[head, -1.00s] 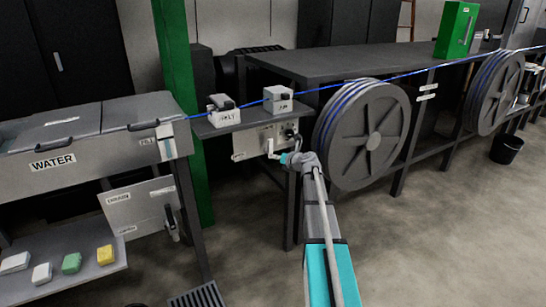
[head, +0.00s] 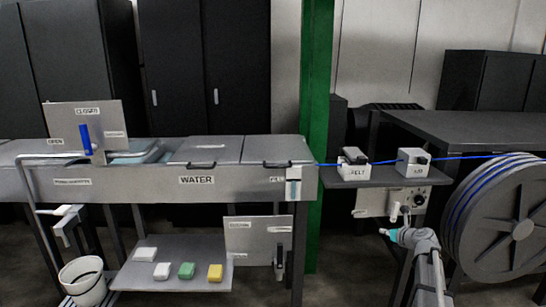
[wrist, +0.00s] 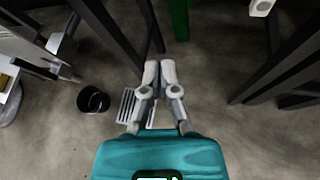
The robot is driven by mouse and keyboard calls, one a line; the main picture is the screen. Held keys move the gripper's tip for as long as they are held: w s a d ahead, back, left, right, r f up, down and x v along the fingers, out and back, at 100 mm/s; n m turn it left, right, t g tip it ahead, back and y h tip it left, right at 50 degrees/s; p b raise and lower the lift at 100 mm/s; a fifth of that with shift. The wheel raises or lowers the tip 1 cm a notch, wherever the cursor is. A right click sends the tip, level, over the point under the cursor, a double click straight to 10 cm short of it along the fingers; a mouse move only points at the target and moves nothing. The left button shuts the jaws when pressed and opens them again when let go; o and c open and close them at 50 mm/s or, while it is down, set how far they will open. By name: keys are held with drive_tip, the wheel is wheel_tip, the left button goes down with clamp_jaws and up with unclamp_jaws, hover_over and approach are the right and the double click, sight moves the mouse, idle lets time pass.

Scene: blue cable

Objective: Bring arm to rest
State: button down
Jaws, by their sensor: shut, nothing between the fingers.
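My gripper (wrist: 159,75) shows in the wrist view with its two grey fingers together. It is shut and empty, pointing down over the bare floor and a slatted floor grate (wrist: 127,106). In the head view my arm comes up at the lower right, in front of the felt and air station (head: 372,176). The gripper's teal part shows at the arm's left end, but the fingertips are too small to make out there. The blue cable (head: 478,157) runs from the water trough past the station to the large reel (head: 520,225), apart from my arm.
The water trough (head: 140,187) spans the left and middle. Below it a shelf (head: 140,278) holds several coloured blocks, with a white bucket (head: 84,282) at left. A green post (head: 316,130) stands beside the trough. Dark table legs (wrist: 108,35) flank the gripper.

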drive_tip(key=s+a+f+n+g, duration=0.4)
drive_tip(key=s+a+n, duration=0.3)
drive_tip(key=a+n, duration=0.2)
drive_tip(key=s+a+f+n+g, duration=0.35)
drive_tip(key=s+a+n, duration=0.25)
drive_tip(key=a+n, duration=0.4)
drive_tip(key=s+a+f+n+g+h, duration=0.2)
drive_tip(key=s+a+n, duration=0.1)
drive_tip(key=s+n, duration=0.5)
drive_tip(key=s+a+f+n+g+h, duration=0.1)
drive_tip(key=s+a+n+g+h, duration=0.15)
drive_tip(key=s+n, duration=0.6)
wheel_tip(320, 180, up, 19)
drive_tip(key=m+p, duration=0.1)
drive_tip(key=p, duration=1.8)
drive_tip(key=shift+p, duration=0.35)
drive_tip(key=shift+a, duration=0.1)
